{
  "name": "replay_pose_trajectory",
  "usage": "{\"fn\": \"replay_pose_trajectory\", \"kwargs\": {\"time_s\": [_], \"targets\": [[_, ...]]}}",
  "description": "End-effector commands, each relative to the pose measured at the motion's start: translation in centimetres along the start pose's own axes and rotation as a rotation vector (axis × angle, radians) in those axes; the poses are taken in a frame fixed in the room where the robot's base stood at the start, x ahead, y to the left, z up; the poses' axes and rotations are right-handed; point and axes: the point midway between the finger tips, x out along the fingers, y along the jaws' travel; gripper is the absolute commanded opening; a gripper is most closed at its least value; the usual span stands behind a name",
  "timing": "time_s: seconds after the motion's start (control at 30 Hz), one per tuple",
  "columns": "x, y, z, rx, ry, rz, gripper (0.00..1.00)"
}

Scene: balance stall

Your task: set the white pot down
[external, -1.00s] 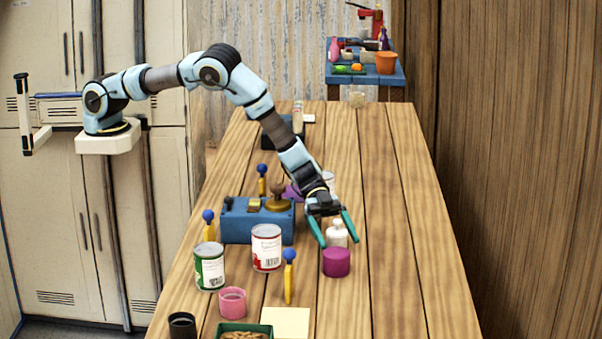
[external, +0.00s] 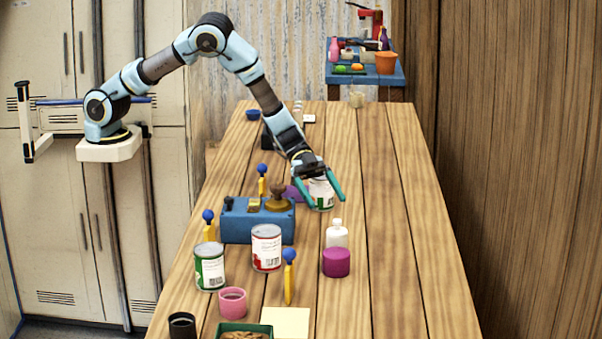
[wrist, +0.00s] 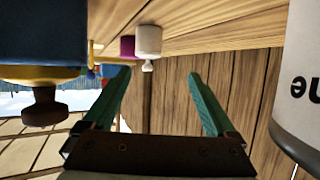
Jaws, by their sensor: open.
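The white pot (external: 337,238) stands upright on the table just behind the purple pot (external: 336,263). In the wrist view, where the table appears at the top, the white pot (wrist: 149,40) shows with its small knob, partly in front of the purple pot (wrist: 127,47). My gripper (external: 325,202) is open, behind and above the white pot and clear of it. In the wrist view nothing lies between the fingers (wrist: 160,74).
A white labelled can (external: 321,193) is close behind my fingers; in the wrist view a can (wrist: 298,80) fills the right edge. A blue box (external: 235,228) with a brown knob stands left. More cans (external: 266,248) stand nearer. The table's right side is clear.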

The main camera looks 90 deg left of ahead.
Motion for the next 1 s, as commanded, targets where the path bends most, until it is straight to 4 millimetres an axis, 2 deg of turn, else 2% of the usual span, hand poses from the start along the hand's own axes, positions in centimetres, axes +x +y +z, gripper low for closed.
{"fn": "replay_pose_trajectory", "kwargs": {"time_s": [0.07, 0.17, 0.23, 0.3, 0.37, 0.4, 0.47, 0.6, 0.7, 0.8, 0.9, 1.0], "targets": [[-1.9, -1.9, -1.4, -0.015, -0.028, -0.124, 0.91], [-6.2, -4.2, -2.4, -0.077, -0.117, -0.34, 0.91], [-10.0, -4.6, -2.1, -0.148, -0.206, -0.477, 0.91], [-13.9, -3.7, -1.3, -0.235, -0.31, -0.583, 0.91], [-17.3, -2.0, -0.3, -0.318, -0.405, -0.649, 0.91], [-19.5, -0.3, 0.4, -0.376, -0.47, -0.679, 0.91], [-22.3, 2.6, 1.6, -0.461, -0.562, -0.704, 0.91], [-27.3, 9.9, 3.7, -0.637, -0.744, -0.699, 0.91], [-29.8, 15.0, 4.7, -0.741, -0.845, -0.663, 0.91], [-31.3, 18.6, 5.2, -0.811, -0.911, -0.626, 0.91], [-31.9, 20.2, 5.4, -0.844, -0.939, -0.607, 0.91], [-32.0, 20.6, 5.5, -0.85, -0.946, -0.602, 0.91]]}}
